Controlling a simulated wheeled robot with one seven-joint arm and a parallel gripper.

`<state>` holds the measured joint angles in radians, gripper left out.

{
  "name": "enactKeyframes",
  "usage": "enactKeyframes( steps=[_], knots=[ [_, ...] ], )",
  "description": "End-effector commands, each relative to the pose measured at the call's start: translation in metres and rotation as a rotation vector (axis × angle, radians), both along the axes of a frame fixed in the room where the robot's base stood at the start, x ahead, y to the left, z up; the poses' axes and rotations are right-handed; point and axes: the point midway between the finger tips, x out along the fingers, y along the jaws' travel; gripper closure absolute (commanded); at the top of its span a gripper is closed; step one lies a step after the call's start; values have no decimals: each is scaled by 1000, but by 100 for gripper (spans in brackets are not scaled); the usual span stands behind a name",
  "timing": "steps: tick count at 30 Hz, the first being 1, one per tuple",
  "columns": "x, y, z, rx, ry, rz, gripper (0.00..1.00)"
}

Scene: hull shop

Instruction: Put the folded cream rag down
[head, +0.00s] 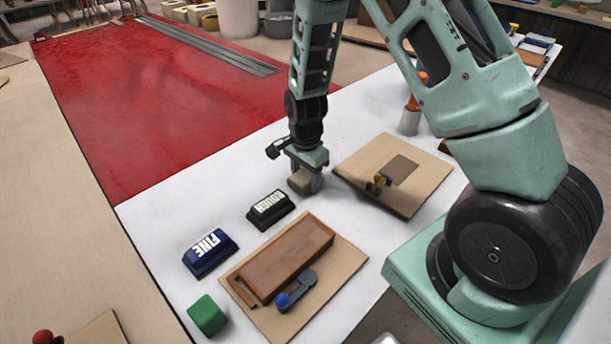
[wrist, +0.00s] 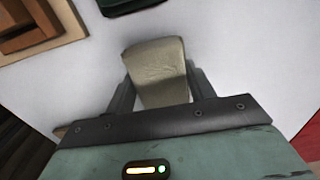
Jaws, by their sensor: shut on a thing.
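The folded cream rag (wrist: 157,72) is between the two fingers of my gripper (wrist: 155,95) in the wrist view. My gripper is shut on it. In the head view the rag (head: 300,181) shows as a small beige block under my gripper (head: 306,178), over the white table top (head: 370,112). I cannot tell whether the rag touches the table. Part of it is hidden by the fingers.
A dark green block with a white label (head: 270,208) and a blue block marked FINE (head: 210,251) lie left of my gripper. A board with a brown wooden box (head: 285,258) is in front. Another board (head: 425,192) lies right. A green block (head: 207,315) sits front left.

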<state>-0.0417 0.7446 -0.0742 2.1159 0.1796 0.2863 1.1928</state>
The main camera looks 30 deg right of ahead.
Motion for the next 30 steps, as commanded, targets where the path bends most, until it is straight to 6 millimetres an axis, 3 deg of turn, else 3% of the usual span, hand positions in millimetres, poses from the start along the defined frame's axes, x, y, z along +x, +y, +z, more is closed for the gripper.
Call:
enactKeyframes(
  steps=[2,3,5,6,17,30],
  knots=[
    [0,0,-3,0,1,0,71],
    [0,0,-4,0,1,1,43],
    [0,0,-3,0,0,1,27],
    [0,0,-3,0,1,1,24],
    [0,0,5,-1,-1,0,24],
    [1,0,89,0,-4,2,24]
  ],
)
